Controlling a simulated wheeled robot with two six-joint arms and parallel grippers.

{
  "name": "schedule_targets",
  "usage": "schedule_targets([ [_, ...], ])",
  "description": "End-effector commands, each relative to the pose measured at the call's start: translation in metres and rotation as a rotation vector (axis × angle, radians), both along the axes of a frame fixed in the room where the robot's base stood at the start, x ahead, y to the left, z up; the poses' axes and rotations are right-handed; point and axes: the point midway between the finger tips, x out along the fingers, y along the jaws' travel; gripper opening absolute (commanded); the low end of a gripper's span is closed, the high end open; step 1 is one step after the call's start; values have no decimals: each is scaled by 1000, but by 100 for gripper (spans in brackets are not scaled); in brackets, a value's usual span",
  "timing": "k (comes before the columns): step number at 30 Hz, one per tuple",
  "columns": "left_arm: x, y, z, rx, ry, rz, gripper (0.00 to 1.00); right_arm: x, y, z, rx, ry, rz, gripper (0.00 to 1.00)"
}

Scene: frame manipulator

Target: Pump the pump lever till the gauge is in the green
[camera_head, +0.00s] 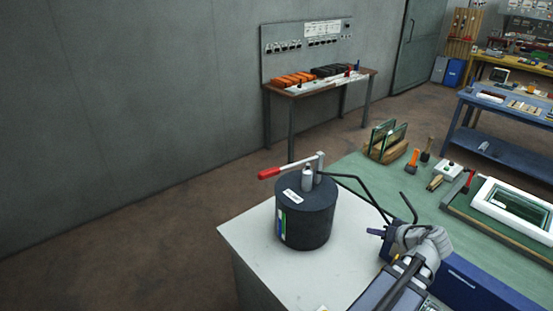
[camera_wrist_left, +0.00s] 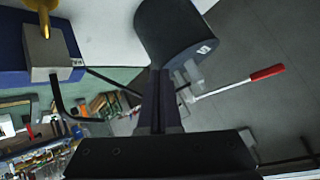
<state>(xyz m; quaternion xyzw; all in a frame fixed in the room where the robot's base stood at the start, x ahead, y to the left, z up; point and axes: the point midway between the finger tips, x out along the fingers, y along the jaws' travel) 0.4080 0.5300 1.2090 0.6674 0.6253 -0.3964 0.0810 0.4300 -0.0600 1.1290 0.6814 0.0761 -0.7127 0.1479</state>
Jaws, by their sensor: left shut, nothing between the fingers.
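The pump is a dark cylinder (camera_head: 303,225) standing upright on a light worktop; it also shows in the left wrist view (camera_wrist_left: 172,32). Its metal lever (camera_head: 297,166) lies across the top, with a red grip (camera_head: 268,173) pointing left. The red grip also shows in the left wrist view (camera_wrist_left: 267,72). A blue, green and white strip is on the cylinder's left side; no gauge reading can be made out. My left gripper (camera_head: 376,232) is right of the pump, apart from the lever; its fingers (camera_wrist_left: 159,74) are shut and empty. My right gripper is not in view.
The green bench (camera_head: 420,197) at right holds glass panes (camera_head: 386,138), hand tools and a white frame (camera_head: 512,210). The worktop (camera_head: 262,262) is bare left of the pump. Open floor lies left.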

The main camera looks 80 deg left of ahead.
Motion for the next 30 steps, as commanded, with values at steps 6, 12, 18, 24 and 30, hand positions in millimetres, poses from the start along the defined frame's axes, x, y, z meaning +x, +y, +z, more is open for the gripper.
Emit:
schedule_targets([
  [6, -74, 91, 73, 211, -101, 246, 0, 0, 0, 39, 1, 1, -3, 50],
  [12, -139, 145, 123, 381, -164, 401, 0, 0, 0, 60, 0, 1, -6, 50],
  [18, -181, 171, 152, 485, -194, 480, 0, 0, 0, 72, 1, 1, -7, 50],
  [24, -194, 178, 160, 520, -204, 502, 0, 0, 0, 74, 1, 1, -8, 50],
  [30, -194, 178, 160, 521, -204, 501, 0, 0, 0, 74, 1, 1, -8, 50],
])
